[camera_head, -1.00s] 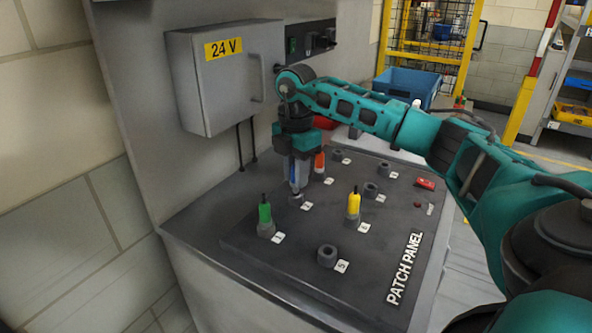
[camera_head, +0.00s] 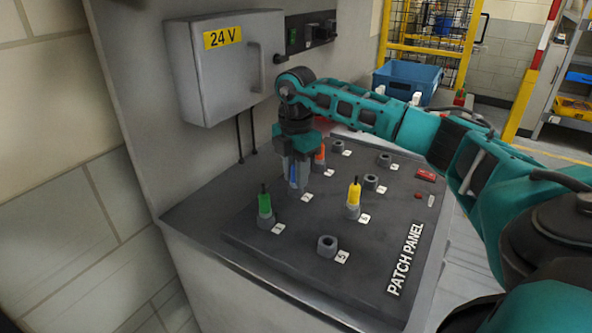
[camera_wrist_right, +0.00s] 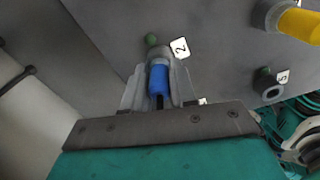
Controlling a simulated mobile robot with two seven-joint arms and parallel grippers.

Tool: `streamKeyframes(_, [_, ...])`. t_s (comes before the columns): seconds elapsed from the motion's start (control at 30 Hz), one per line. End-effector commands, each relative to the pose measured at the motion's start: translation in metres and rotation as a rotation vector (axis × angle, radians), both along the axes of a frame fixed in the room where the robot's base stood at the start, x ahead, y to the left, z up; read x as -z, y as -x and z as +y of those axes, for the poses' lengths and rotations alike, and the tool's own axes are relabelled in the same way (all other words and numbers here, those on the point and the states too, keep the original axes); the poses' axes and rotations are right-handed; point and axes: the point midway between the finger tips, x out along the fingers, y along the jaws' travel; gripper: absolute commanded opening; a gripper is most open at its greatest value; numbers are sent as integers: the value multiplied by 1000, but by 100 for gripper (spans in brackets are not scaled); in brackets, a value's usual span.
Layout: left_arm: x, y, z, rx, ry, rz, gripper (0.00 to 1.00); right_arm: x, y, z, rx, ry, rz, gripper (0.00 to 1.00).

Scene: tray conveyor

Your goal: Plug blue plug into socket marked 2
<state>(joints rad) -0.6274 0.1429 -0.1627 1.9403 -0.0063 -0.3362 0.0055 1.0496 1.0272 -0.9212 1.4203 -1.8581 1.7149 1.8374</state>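The blue plug (camera_wrist_right: 159,80) stands in the grey socket (camera_wrist_right: 158,54) beside the label 2 (camera_wrist_right: 180,48), as the right wrist view shows. How deep it sits cannot be told. My right gripper (camera_wrist_right: 160,88) points down with one finger on each side of the plug. The fingers look spread, with little room beside the plug. My left gripper is out of view.
The patch panel (camera_head: 300,265) also has a green plug (camera_head: 264,206) at left, a yellow plug (camera_head: 354,194) at right and an orange plug (camera_head: 319,155) close behind my gripper. An empty socket (camera_head: 327,246) stands in front. A 24 V box (camera_head: 225,75) hangs behind.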

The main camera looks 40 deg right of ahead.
Motion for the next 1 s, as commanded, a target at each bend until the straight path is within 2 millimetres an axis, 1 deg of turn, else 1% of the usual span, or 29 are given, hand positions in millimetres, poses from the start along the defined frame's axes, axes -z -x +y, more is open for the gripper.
streamKeyframes(0.03, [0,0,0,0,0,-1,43,0,0,0,0,0,1,31])
streamKeyframes(0.27, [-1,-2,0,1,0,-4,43,0,0,0,0,0,1,53])
streamKeyframes(0.57, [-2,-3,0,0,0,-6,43,-3,0,0,0,0,-1,54])
streamKeyframes(0.67, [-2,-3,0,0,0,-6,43,-13,-1,0,0,0,-3,54])
streamKeyframes(0.77, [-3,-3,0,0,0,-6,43,-30,-1,0,-1,0,-4,54])
streamKeyframes(1.0, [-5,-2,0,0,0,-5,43,-85,-1,0,-1,-1,-4,54])
